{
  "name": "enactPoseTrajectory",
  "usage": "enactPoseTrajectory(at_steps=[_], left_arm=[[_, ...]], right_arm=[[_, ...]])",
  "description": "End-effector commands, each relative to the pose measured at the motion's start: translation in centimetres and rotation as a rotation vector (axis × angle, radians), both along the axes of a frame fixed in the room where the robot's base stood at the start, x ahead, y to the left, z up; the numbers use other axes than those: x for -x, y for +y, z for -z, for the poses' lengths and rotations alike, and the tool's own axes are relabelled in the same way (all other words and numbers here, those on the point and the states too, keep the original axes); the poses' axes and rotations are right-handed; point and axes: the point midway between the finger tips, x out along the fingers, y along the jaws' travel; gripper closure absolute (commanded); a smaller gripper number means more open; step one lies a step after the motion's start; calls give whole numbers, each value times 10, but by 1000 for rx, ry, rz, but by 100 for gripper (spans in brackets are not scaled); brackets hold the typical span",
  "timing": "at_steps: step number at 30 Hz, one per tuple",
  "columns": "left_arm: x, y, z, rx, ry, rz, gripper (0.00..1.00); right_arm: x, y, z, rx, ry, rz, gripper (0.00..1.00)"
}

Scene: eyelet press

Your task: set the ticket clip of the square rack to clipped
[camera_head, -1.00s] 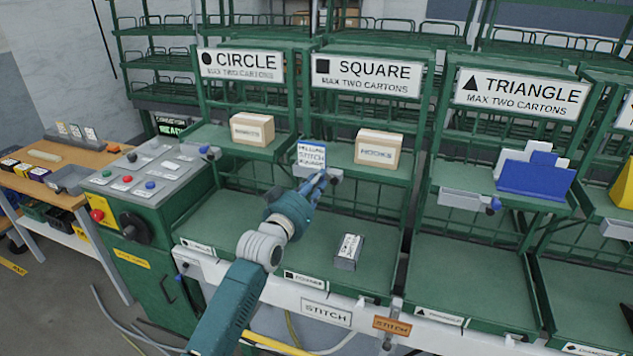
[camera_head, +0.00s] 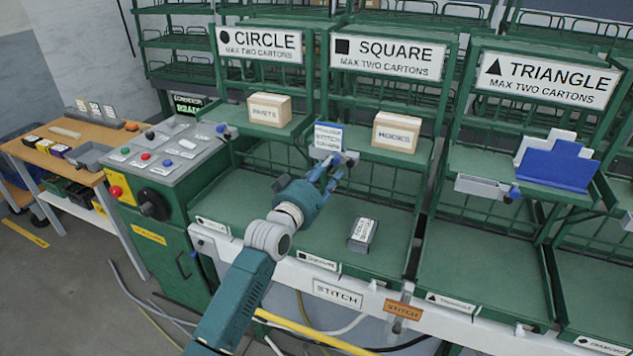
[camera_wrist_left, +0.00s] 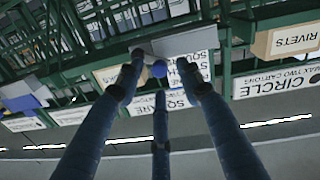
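The square rack's ticket clip (camera_head: 338,157) is a small grey holder on the upper shelf's front edge, below the SQUARE sign (camera_head: 388,54). A white and blue ticket (camera_head: 328,137) stands in it, and a blue knob (camera_head: 350,159) is at its right end. My left gripper (camera_head: 332,176) is just below and in front of the clip, fingers spread and empty. In the left wrist view, which is upside down, the knob (camera_wrist_left: 159,68) appears between the open fingertips (camera_wrist_left: 160,82), seemingly apart from them. Whether the clip is clipped cannot be told. My right gripper is not in view.
A HOOKS carton (camera_head: 397,132) stands right of the clip, and a RIVETS carton (camera_head: 269,110) stands on the circle rack. A control cabinet (camera_head: 165,165) stands at left.

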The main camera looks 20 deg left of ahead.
Motion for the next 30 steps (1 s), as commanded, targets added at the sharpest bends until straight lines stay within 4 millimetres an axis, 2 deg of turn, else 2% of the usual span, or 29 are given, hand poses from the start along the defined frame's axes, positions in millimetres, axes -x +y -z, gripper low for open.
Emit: enactPoseTrajectory(at_steps=[6, 13, 18, 30], left_arm=[[49, 6, 2, -2, 2, 0, 63], [86, 10, 2, -1, 1, -2, 63], [97, 11, 2, -1, 0, -1, 63], [97, 11, 1, -1, 0, -1, 63]], right_arm=[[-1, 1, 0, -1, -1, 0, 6], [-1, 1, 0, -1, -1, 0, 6], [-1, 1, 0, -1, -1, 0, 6], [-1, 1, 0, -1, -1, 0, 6]])
